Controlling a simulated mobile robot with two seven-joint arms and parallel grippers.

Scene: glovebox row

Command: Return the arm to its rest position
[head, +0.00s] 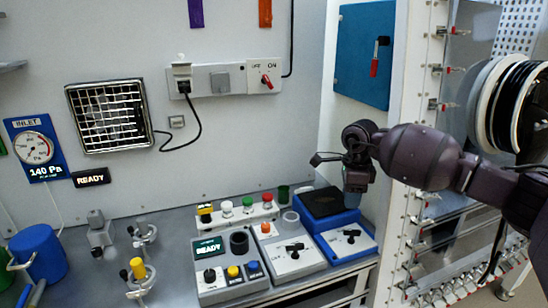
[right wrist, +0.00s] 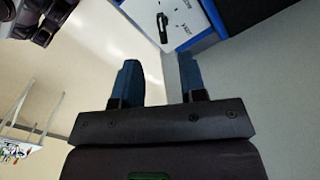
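My right arm comes in from the right in the head view, dark purple-grey, past the white perforated frame. My right gripper (head: 352,198) points down above the blue-edged unit (head: 345,243) at the right end of the bench. In the right wrist view its two blue fingers stand apart with nothing between them (right wrist: 160,82). Below and beyond them is a plain pale surface, and the blue-edged panel with a black lever (right wrist: 163,28) shows at the top. My left gripper is not in view.
Control boxes with levers and buttons (head: 222,275) line the bench beside a READY display (head: 208,248). A white perforated post (head: 405,200) and a cable reel (head: 505,105) stand close to my right arm. A blue door (head: 360,60) is behind. Blue cylinder (head: 40,250) stands left.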

